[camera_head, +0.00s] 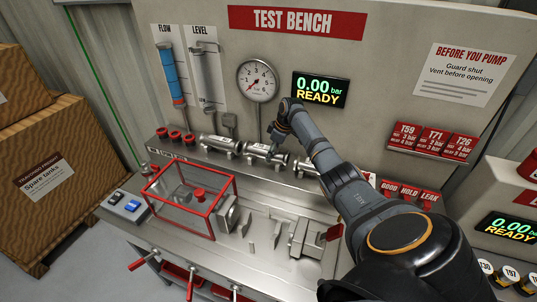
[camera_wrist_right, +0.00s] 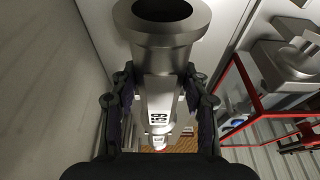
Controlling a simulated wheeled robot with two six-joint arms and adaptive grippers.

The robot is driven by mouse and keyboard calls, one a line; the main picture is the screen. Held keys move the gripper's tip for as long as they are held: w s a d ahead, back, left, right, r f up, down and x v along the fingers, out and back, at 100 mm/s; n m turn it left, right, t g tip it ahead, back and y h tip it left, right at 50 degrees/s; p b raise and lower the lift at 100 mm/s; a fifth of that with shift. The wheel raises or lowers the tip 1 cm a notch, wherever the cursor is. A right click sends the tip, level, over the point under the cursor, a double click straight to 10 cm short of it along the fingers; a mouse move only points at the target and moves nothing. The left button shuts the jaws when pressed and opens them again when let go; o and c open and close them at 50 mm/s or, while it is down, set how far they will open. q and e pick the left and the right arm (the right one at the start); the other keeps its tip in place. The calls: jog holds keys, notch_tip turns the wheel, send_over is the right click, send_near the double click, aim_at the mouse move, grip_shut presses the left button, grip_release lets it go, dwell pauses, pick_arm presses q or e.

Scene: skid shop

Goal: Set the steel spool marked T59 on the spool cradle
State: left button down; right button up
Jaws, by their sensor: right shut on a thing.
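My right gripper (camera_head: 277,136) is at the row of steel spools along the back of the bench. In the right wrist view its two fingers (camera_wrist_right: 160,112) are closed on both sides of a steel spool (camera_wrist_right: 160,60). The spool has a wide round flange and a white label with black characters, turned and only partly readable; I cannot confirm T59. In the head view this looks like the middle spool (camera_head: 262,152), partly behind the gripper. The likely spool cradle is the upright thin plates (camera_head: 275,236) on the bench top, with nothing lying on them. My left gripper is not in view.
A red-framed guard cage (camera_head: 238,192) stands left of the plates. A round metal head (camera_head: 228,215) and a block (camera_head: 306,238) flank them. Another spool (camera_head: 220,144) lies to the left. Red T59, T71 and T26 cards (camera_head: 432,141) hang right.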

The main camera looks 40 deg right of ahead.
jog(key=shift+r, duration=0.15)
notch_tip(320, 180, up, 7)
jog(key=p, duration=0.7)
jog(key=shift+r, duration=0.2)
